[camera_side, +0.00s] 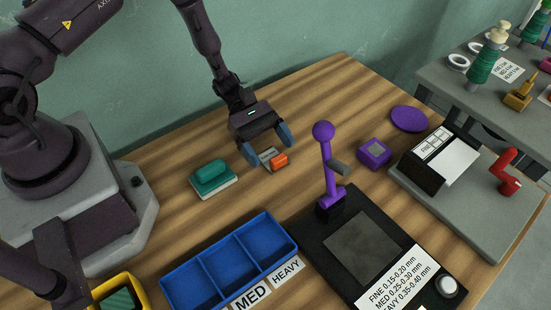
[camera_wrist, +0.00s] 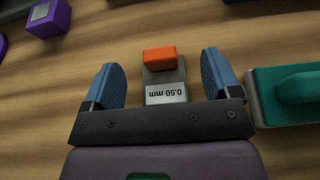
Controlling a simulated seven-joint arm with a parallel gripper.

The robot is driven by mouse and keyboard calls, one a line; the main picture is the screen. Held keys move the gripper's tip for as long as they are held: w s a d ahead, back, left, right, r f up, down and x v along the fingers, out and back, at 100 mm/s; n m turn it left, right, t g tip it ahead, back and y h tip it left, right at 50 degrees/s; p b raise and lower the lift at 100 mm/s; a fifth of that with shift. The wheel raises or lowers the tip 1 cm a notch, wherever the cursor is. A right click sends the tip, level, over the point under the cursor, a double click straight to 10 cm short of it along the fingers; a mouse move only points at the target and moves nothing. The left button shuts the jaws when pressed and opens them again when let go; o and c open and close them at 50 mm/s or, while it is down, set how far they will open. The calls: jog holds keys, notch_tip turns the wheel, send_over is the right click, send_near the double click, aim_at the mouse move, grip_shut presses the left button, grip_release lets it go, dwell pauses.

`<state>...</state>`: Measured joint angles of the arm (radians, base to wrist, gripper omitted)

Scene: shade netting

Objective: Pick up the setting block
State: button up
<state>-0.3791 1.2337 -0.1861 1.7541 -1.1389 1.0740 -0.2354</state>
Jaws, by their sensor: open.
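The setting block, as far as I can tell, is the small grey block with an orange end and a "0.50 mm" label; it lies on the wooden table in the side view (camera_side: 268,155) and in the wrist view (camera_wrist: 165,84). My gripper (camera_side: 267,147) is open, with blue fingers pointing down at the block. In the wrist view, my gripper (camera_wrist: 161,68) has one finger on each side of the block, with a gap on both sides. The label reads upside down there. Whether the fingertips are level with the block is hard to tell.
A teal-handled block (camera_side: 212,178) lies close to the left in the side view and beside the right finger in the wrist view (camera_wrist: 300,90). A purple block (camera_side: 374,153) and upright purple lever (camera_side: 327,165) stand right. A blue tray (camera_side: 182,290) is in front.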

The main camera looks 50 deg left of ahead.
jog(key=shift+x, duration=1.1)
jog(key=c, duration=1.3)
jog(key=shift+r, duration=0.1)
